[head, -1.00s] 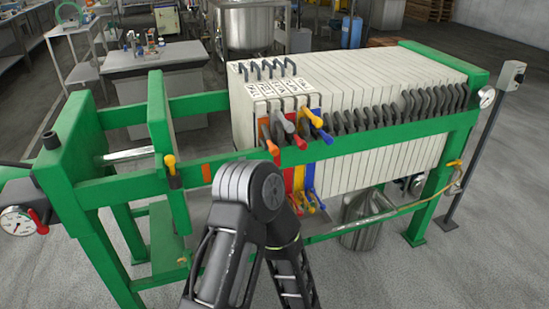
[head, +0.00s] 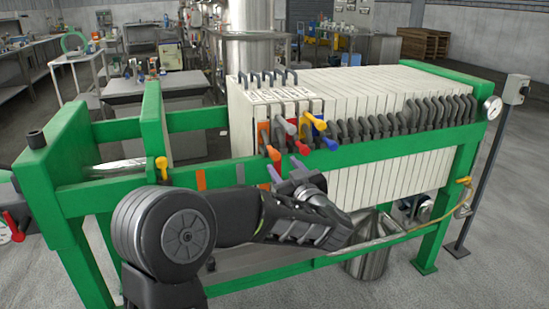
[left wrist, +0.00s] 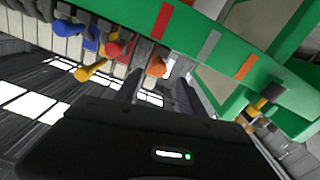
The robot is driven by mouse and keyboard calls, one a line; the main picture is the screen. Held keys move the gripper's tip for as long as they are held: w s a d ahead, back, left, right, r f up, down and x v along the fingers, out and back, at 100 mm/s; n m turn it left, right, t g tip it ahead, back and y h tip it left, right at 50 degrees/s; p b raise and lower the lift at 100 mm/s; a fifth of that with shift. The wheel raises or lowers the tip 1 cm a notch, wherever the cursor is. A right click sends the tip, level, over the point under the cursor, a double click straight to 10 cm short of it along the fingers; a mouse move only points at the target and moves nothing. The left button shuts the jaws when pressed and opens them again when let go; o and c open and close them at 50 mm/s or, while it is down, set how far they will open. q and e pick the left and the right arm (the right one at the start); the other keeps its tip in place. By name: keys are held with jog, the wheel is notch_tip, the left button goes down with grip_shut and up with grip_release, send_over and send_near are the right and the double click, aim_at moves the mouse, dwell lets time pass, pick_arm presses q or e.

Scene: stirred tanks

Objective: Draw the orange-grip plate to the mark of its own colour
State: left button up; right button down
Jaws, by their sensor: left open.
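The orange grip (head: 272,153) belongs to the leftmost plate of the pale plate pack, on the near side just above the green rail. My left gripper (head: 287,174) is open just below the coloured grips. In the left wrist view, the orange grip (left wrist: 155,67) shows between the tips of my open left gripper (left wrist: 157,80); I cannot tell whether they touch it. The orange mark (head: 201,181) is on the near rail, left of the pack. It also shows in the left wrist view (left wrist: 246,67). My right gripper is out of view.
Red (head: 301,147), grey (head: 290,127), blue (head: 331,145) and yellow (head: 318,122) grips crowd close to the orange one. A grey mark (head: 240,173) lies right of the orange mark. A yellow lever (head: 162,167) stands on the left. The space left of the pack is open.

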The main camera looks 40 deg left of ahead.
aim_at(276, 158)
pick_arm(q)
jog(key=x, duration=0.7)
jog(key=shift+w+a+f, duration=0.1)
jog(key=shift+w+a, duration=0.15)
jog(key=shift+a, duration=0.1)
jog(key=shift+c, duration=0.5)
grip_shut()
dwell(0.6)
